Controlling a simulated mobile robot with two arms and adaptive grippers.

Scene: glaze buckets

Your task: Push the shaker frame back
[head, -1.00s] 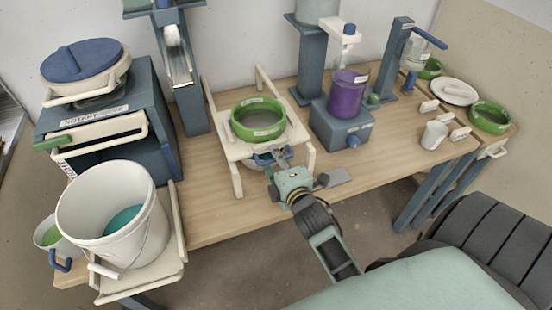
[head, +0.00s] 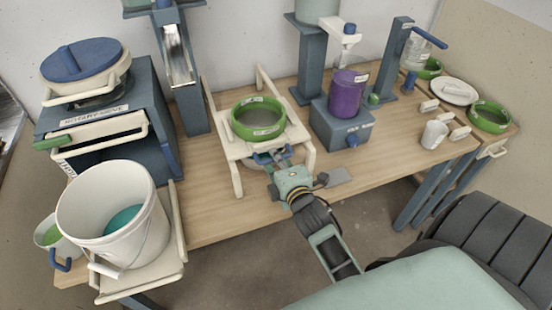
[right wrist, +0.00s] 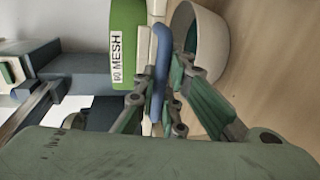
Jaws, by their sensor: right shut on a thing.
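The shaker frame (head: 232,151) is a cream stand with two uprights at the back, near the middle of the table. A green sieve ring (head: 257,119) sits on top of it. My right gripper (head: 279,162) is at the frame's front, shut on a blue handle (right wrist: 159,75) just below the deck. In the right wrist view the handle stands between the fingers (right wrist: 158,103), beside a cream bar and the sieve marked "MESH". A cream bowl (right wrist: 208,45) is under the frame, partly hidden. My left gripper is out of view.
A large white bucket (head: 110,215) and a rotary sieve machine (head: 110,110) stand on the left. A purple container (head: 347,94) on a blue block is right of the frame. Table to the left of the frame is bare.

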